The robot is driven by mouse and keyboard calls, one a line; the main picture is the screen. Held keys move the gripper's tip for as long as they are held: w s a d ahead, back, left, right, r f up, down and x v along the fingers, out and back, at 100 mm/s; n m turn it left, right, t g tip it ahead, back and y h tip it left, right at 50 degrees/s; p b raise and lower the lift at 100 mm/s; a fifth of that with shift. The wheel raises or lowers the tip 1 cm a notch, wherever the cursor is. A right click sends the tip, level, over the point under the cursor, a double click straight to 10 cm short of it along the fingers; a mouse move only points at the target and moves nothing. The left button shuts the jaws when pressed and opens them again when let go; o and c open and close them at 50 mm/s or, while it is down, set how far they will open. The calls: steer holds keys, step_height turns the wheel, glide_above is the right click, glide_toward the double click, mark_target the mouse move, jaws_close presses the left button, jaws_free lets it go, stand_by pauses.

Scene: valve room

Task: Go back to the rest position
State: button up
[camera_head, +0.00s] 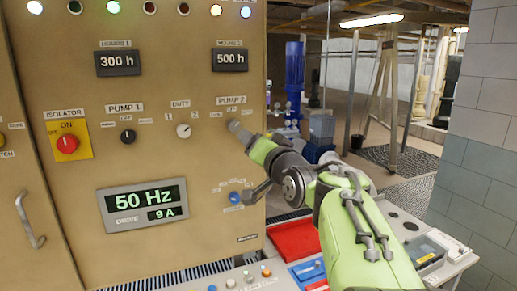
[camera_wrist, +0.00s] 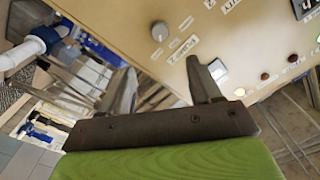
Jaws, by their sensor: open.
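My gripper (camera_head: 236,127) is raised in front of the right part of the beige control panel (camera_head: 225,85), by the PUMP 2 label. In the wrist view, its two grey fingers (camera_wrist: 163,68) stand wide apart with nothing between them. A grey knob (camera_wrist: 160,31) beside the PUMP 2 label shows beyond the fingertips, apart from them in that picture. In the head view this knob is hidden behind my gripper. My green arm reaches up from the lower right, bent at the wrist.
The PUMP 1 knob (camera_head: 128,136), DUTY knob (camera_head: 184,131) and red isolator switch (camera_head: 67,143) sit left of my gripper. A red tray (camera_head: 292,240) and small meters lie on the ledge below. A tiled wall (camera_head: 483,130) stands at right. Open floor shows behind.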

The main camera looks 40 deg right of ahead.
steer(key=shift+s, duration=0.1)
stand_by(0.4)
steer(key=shift+s+a, duration=0.1)
steer(key=s+a+f+n+g+y, duration=0.3)
steer(key=s+a+f+g, duration=0.15)
steer(key=a+f, duration=0.45)
steer(key=s+a+f+n+g, duration=0.2)
steer(key=s+a+f, duration=0.2)
steer(key=s, duration=0.3)
steer(key=s+a+f+n+g, duration=0.2)
steer(key=s+a+f+g, duration=0.1)
steer(key=s+f, duration=0.4)
steer(key=s+a+f+n+g+y, duration=0.1)
steer(key=s+a+f+n+g, duration=0.1)
steer(key=s, duration=0.5)
step_height(320, 180, down, 3)
steer(key=a+n, duration=0.1)
steer(key=a, duration=0.1)
steer(key=shift+s+a+f+g, duration=0.2)
steer(key=shift+a+g, duration=0.1)
steer(key=shift+g, duration=0.05)
